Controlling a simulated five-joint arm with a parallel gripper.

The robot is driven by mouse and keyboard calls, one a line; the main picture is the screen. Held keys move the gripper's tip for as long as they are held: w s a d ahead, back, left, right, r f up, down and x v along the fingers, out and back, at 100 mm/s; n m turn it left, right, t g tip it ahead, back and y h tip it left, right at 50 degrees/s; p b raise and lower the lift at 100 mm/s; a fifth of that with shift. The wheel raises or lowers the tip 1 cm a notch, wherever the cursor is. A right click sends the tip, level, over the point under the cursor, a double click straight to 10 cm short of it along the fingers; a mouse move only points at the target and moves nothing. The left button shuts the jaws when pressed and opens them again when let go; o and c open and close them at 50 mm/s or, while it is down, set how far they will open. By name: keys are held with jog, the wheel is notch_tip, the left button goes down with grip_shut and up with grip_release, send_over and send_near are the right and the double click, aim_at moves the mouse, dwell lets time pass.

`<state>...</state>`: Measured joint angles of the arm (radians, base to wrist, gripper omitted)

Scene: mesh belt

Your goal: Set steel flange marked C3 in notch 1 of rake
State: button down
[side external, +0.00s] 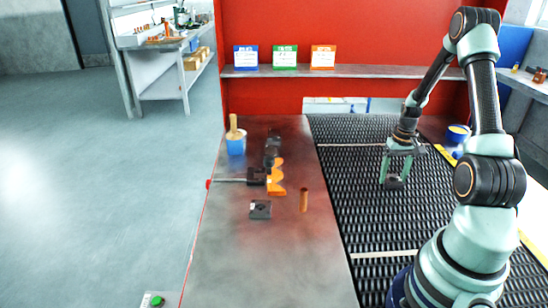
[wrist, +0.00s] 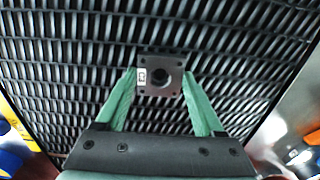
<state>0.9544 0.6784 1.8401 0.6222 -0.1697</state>
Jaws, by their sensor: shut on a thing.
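The steel flange marked C3 (wrist: 160,84) is a dark square plate with a round centre hole and a white label reading C3. My gripper (wrist: 159,76) is shut on it, one green finger at each side. In the side view my gripper (side external: 394,173) points down over the mesh belt with the flange (side external: 394,184) at its fingertips; I cannot tell whether the flange touches the belt. An orange notched piece (side external: 277,177), seemingly the rake, stands on the steel table to the left. Dark parts stand against it and partly hide it. Its notch numbers are not readable.
On the table (side external: 285,270) are a dark square block (side external: 260,210), a copper cylinder (side external: 304,200), and a blue cup (side external: 236,146) with a wooden-handled tool. A rod with a red knob (side external: 208,184) sticks out left. The table's front is clear. A shelf with signs (side external: 284,57) stands behind.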

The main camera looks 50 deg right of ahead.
aim_at(391, 182)
grip_release()
jog(key=shift+f, duration=0.15)
notch_tip(391, 182, up, 12)
jog(key=w+a+r+n+t+h, duration=0.1)
jog(key=w+a+r, duration=0.2)
jog(key=a, duration=0.2)
jog(key=w+a+r+n, duration=0.2)
jog(key=w+a+r, duration=0.1)
jog(key=a+r, duration=0.15)
jog(key=a+r+n+t, duration=0.2)
jog(key=a+n, duration=0.1)
jog(key=a, duration=0.9)
jog(key=s+a+r+n+t+y, duration=0.1)
jog(key=a+r+n+t, duration=0.1)
jog(key=a, duration=1)
jog(key=shift+s+a+r+n+t, duration=0.3)
jog(key=shift+r+n, duration=0.2)
jog(key=shift+r, duration=0.15)
